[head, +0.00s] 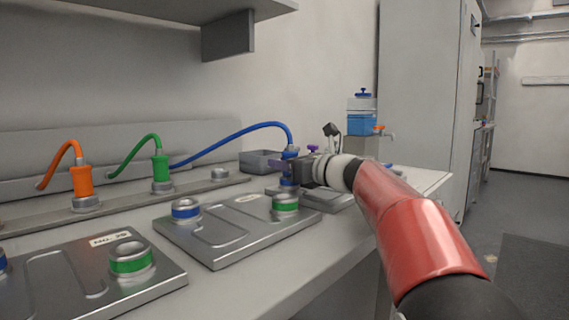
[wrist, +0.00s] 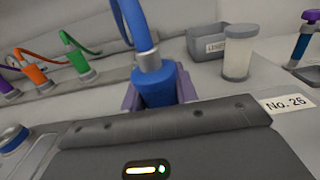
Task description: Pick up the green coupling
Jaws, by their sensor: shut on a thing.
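The green coupling (head: 160,169) stands upright in a round metal seat on the rail at the back of the bench, with a green cable arching to the left. It also shows in the wrist view (wrist: 77,61), upper left and well apart from my gripper. My gripper (head: 287,166) has purple fingers and is shut on the blue coupling (wrist: 155,86), which has a blue cable rising from its top. In the wrist view a finger shows on each side of the blue body. The blue coupling's lower end is hidden, so I cannot tell whether it is seated.
An orange coupling (head: 82,181) stands left of the green one. An empty seat (head: 220,174) lies to its right. Metal battery modules (head: 235,235) with blue- and green-ringed terminals lie in front.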

